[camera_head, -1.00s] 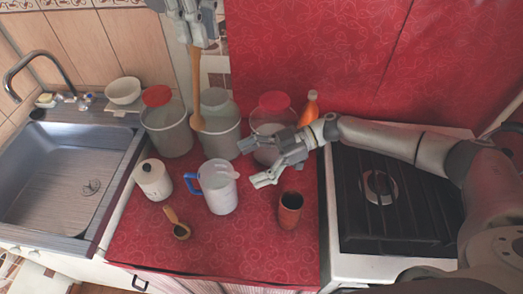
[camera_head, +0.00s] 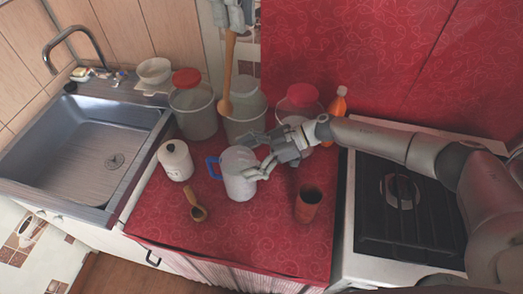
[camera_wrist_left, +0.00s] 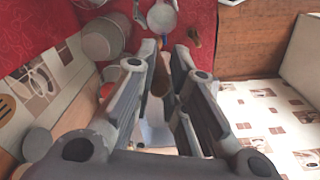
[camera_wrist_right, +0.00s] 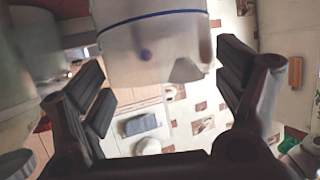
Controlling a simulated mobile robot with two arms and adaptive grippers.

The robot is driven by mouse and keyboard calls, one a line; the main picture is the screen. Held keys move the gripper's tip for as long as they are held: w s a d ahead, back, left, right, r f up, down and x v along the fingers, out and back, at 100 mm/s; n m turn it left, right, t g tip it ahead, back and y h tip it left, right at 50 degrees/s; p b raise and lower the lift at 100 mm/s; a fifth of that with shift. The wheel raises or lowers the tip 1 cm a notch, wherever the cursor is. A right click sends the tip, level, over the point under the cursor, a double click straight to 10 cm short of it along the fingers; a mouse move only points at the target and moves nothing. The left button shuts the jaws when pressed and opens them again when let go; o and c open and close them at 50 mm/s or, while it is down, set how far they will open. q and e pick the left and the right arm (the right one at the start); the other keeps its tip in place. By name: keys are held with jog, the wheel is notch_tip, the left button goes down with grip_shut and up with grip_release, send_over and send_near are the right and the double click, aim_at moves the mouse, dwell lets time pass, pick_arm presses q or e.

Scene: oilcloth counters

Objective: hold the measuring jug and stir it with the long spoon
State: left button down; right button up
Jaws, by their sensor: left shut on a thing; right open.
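The white translucent measuring jug (camera_head: 238,178) stands upright on the red counter, its blue handle to the left. My right gripper (camera_head: 252,157) is open at the jug's right side. In the right wrist view the jug (camera_wrist_right: 155,45) appears between its spread fingers (camera_wrist_right: 160,85); contact cannot be told. My left gripper (camera_head: 231,18), partly cut off at the top edge, is shut on the long wooden spoon (camera_head: 229,65). The spoon hangs bowl down behind the jug, in front of the middle canister. The spoon (camera_wrist_left: 160,85) also shows between the left fingers (camera_wrist_left: 165,65).
Behind the jug stand a left red-lidded canister (camera_head: 195,115), a middle canister (camera_head: 247,118) and a right red-lidded canister (camera_head: 302,95). A white pot (camera_head: 175,161), a small wooden scoop (camera_head: 197,211) and a brown cup (camera_head: 307,205) flank the jug. The stove (camera_head: 400,205) is right, the sink (camera_head: 85,150) left.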

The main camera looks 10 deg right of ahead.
jog(key=shift+a+f, duration=0.2)
jog(key=shift+a, duration=0.25)
jog(key=c, duration=1.2)
jog(key=shift+c, duration=0.2)
